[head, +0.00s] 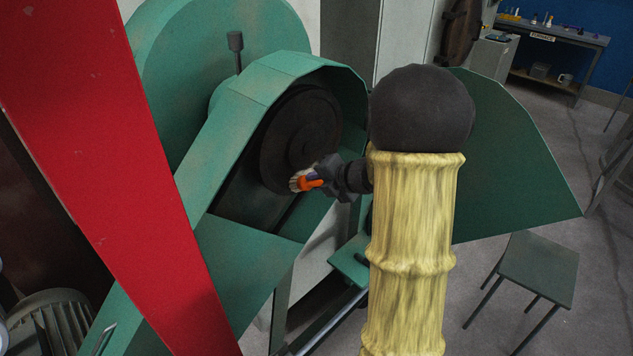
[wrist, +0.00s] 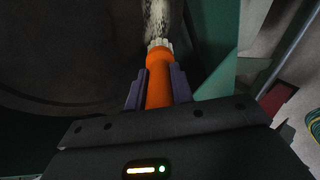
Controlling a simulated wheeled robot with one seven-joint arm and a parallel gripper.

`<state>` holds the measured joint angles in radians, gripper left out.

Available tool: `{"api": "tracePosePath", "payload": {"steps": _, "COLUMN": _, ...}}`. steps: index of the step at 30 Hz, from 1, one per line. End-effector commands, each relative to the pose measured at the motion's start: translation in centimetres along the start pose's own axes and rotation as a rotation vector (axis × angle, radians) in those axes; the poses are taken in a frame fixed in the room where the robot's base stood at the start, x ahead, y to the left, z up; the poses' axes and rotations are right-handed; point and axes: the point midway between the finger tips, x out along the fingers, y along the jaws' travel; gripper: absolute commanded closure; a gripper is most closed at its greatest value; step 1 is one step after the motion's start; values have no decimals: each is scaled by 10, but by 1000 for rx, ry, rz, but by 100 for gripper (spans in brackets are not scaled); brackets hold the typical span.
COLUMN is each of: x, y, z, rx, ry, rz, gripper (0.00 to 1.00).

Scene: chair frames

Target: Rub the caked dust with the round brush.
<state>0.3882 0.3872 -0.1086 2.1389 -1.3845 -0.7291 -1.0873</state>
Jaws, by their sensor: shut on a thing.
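My gripper (head: 322,178) is shut on the round brush (head: 306,184) at the opening of the green machine housing. In the wrist view the brush's orange handle (wrist: 160,80) sits between my gripper's two dark fingers (wrist: 157,92). In the head view the bristles are just in front of the dark round wheel (head: 300,140) inside the housing. I cannot tell whether they touch it.
The green housing (head: 275,68) surrounds the wheel, and its open green door (head: 515,165) stands to the right. A red beam (head: 110,170) crosses the left foreground. A small green table (head: 535,265) stands on the floor at lower right. A workbench (head: 555,35) is at the back right.

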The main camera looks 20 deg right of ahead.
Motion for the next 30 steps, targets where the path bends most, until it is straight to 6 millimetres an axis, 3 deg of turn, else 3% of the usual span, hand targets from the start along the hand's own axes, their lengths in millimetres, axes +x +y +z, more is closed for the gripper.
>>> {"api": "tracePosePath", "payload": {"steps": 7, "x": 0, "y": -3, "z": 14, "rx": 1, "ry": -2, "rz": 0, "gripper": 100}}
{"api": "tracePosePath", "payload": {"steps": 20, "x": 0, "y": -4, "z": 15, "rx": 1, "ry": -1, "rz": 1, "gripper": 100}}
{"api": "tracePosePath", "payload": {"steps": 30, "x": 0, "y": -8, "z": 32, "rx": 2, "ry": -2, "rz": 1, "gripper": 100}}
